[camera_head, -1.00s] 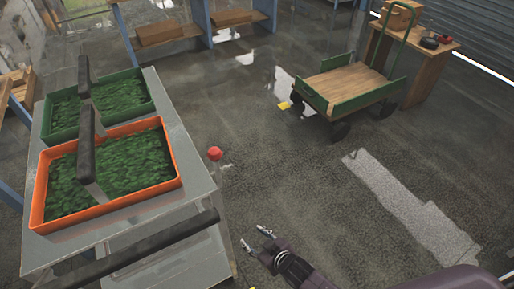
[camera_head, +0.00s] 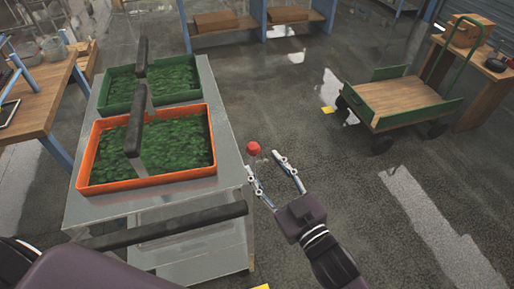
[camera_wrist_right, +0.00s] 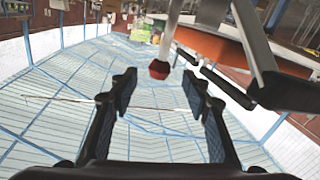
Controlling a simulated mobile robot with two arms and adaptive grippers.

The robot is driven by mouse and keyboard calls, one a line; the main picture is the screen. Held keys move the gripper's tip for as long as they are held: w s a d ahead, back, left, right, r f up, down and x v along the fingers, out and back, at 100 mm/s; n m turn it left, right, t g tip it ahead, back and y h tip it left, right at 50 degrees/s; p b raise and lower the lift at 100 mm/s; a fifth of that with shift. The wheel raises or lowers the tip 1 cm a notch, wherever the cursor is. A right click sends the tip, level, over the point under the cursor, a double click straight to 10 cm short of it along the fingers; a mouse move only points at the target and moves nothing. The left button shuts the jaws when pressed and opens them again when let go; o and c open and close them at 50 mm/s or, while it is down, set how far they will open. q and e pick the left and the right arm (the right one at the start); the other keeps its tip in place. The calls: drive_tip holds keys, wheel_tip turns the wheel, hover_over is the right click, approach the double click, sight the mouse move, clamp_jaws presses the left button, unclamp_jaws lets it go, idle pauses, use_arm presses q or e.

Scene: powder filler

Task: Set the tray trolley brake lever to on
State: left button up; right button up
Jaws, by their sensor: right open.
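The tray trolley (camera_head: 226,172) is a grey metal cart at the left in the head view, with a black push handle (camera_head: 165,228). Its brake lever ends in a red knob (camera_head: 253,148) by the cart's right side. My right gripper (camera_head: 267,165) is open and empty, its fingertips just short of the red knob. In the right wrist view the red knob (camera_wrist_right: 159,69) hangs on a pale rod beyond the gap between the open fingers (camera_wrist_right: 160,86). They do not appear to touch it. My left gripper is not in view.
An orange tray (camera_head: 95,188) and a green tray (camera_head: 108,108), both with green contents, sit on the trolley. A green-sided cart (camera_head: 405,100) stands at the back right. A wooden workbench (camera_head: 45,108) is at the left.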

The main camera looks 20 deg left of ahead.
sight(253, 150)
drive_tip(key=p+x, duration=0.1)
drive_tip(key=x, duration=0.5)
drive_tip(key=shift+w+a+f, duration=0.1)
drive_tip(key=shift+w+a, duration=0.15)
drive_tip(key=shift+c, duration=0.4)
clamp_jaws()
